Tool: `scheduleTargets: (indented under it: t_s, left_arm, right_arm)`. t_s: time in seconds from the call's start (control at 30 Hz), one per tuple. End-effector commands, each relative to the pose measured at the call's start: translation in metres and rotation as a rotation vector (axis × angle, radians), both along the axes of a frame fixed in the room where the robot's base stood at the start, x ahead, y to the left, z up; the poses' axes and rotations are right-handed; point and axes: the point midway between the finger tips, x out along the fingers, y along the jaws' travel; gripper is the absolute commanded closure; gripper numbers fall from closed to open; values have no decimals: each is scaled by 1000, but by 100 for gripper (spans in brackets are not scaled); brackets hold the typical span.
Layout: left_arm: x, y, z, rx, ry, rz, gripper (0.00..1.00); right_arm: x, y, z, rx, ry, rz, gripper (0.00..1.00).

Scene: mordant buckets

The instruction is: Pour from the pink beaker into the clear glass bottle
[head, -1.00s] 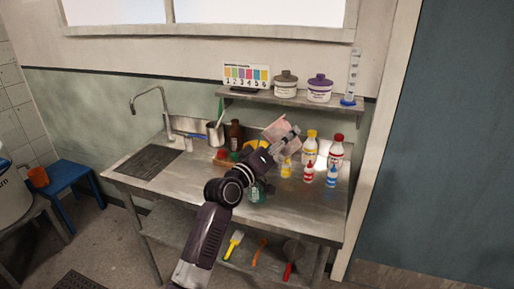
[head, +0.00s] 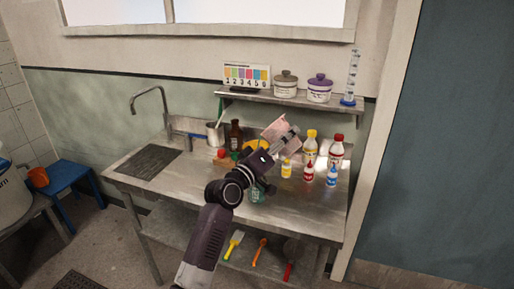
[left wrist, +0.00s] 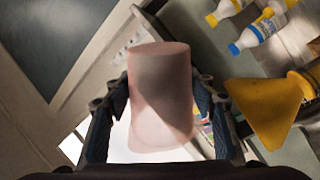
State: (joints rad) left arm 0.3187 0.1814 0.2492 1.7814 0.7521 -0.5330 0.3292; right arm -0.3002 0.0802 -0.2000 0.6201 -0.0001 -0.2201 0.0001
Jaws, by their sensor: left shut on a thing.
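My left gripper (head: 288,136) is shut on the pink beaker (head: 276,127), which is tilted and held above the back of the steel counter. In the left wrist view the translucent pink beaker (left wrist: 160,95) sits between the two fingers of my left gripper (left wrist: 160,85). A greenish see-through glass vessel (head: 257,194) shows partly below my forearm near the counter's front; it may be the clear glass bottle, but my arm hides much of it. My right gripper is not in view.
A yellow funnel-like thing (left wrist: 265,110) is right of the beaker in the wrist view. A brown bottle (head: 235,134) and metal jug (head: 215,134) stand behind.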

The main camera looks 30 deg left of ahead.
Motion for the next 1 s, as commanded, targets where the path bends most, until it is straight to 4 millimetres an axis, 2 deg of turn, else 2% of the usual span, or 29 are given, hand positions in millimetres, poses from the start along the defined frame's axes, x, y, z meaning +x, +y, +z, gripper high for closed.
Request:
scheduleTargets:
  t_s: [1.0]
  left_arm:
    - [0,0,0,-59,-5,0,83]
  right_arm:
    - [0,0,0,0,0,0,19]
